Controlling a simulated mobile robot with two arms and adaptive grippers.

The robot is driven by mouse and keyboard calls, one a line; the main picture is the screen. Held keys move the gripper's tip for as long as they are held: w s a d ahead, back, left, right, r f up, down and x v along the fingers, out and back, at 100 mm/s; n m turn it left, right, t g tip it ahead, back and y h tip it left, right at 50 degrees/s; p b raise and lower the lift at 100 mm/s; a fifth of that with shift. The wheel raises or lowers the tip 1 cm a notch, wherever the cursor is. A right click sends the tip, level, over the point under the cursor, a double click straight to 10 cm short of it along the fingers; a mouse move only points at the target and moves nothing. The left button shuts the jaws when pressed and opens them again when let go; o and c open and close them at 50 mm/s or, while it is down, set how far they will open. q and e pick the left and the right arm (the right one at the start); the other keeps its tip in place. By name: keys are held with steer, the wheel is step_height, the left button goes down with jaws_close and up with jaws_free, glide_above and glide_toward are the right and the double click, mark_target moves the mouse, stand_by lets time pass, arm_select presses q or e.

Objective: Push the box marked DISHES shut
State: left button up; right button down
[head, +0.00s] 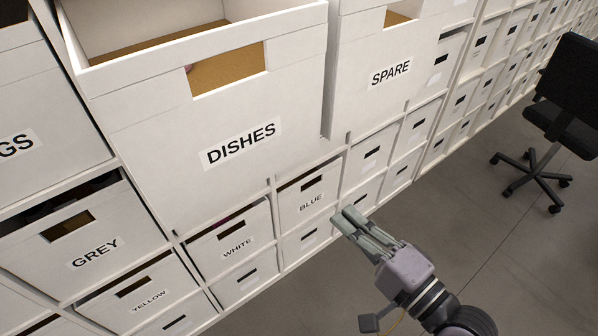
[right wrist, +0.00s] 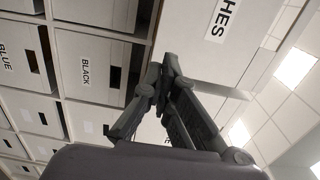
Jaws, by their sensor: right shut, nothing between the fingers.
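The white box marked DISHES (head: 225,108) stands pulled out of the shelf in the head view, its front well forward of the boxes below. Its top is open and shows a brown inside through the handle slot. My right gripper (head: 350,217) is below and to the right of its front, in front of the lower small boxes, apart from the box. Its fingers are shut and empty. In the right wrist view the fingertips (right wrist: 160,75) are together, with part of the DISHES box (right wrist: 215,55) beyond them at upper right. My left gripper is not in view.
The box marked SPARE (head: 385,82) also juts out, to the right of DISHES. Boxes marked GREY (head: 95,262), WHITE (head: 237,256) and BLUE (head: 312,210) sit below. A black office chair (head: 565,110) stands at the right. The grey floor between is clear.

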steer(key=p, duration=0.2)
glide_toward(290, 165)
steer(key=x, duration=0.6)
steer(key=shift+r, duration=0.1)
steer(key=shift+w+a, duration=0.4)
